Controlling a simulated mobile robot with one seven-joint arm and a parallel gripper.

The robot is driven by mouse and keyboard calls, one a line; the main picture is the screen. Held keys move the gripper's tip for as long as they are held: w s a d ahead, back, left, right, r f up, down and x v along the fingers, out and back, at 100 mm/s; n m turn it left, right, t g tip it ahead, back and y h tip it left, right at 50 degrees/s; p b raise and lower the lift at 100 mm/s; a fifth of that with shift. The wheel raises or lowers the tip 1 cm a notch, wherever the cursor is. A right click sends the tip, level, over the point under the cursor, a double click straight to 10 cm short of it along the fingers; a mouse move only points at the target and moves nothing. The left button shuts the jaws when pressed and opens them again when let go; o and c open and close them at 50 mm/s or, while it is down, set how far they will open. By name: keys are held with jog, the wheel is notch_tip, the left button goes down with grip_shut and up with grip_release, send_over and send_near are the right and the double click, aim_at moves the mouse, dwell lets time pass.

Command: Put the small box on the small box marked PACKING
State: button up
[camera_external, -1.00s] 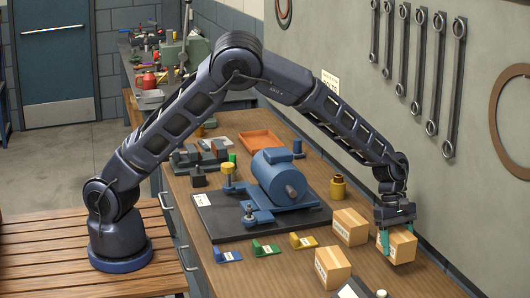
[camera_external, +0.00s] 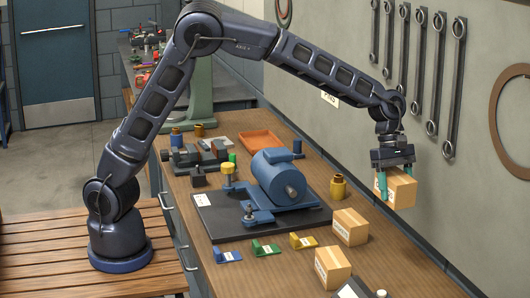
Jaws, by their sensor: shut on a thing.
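My gripper (camera_external: 395,184) is shut on a small cardboard box (camera_external: 401,190) and holds it up above the right side of the bench. Two other small cardboard boxes stand on the bench below it. One (camera_external: 350,228) is at the middle right, below and left of the held box. The other (camera_external: 332,267) is nearer the front edge of the view. Both have a white label on the left face, but the print is too small to read, so I cannot tell which is marked PACKING.
A blue motor (camera_external: 279,178) sits on a dark baseplate (camera_external: 221,229) left of the boxes. A brass-coloured pot (camera_external: 338,187) stands behind the boxes. Blue, green and yellow wedges (camera_external: 265,249) lie along the front. Wrenches hang on the wall at right.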

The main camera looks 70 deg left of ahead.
notch_tip(320, 180, up, 5)
send_over(341, 269)
jog(key=w+a, duration=0.1)
jog(key=a, duration=0.1)
jog(key=f, duration=1.9)
jog(key=shift+s+d+f, duration=0.1)
jog(key=shift+s+f, duration=0.2)
jog(key=shift+s, duration=0.1)
jog(key=o, duration=1)
jog(key=shift+f, duration=0.15)
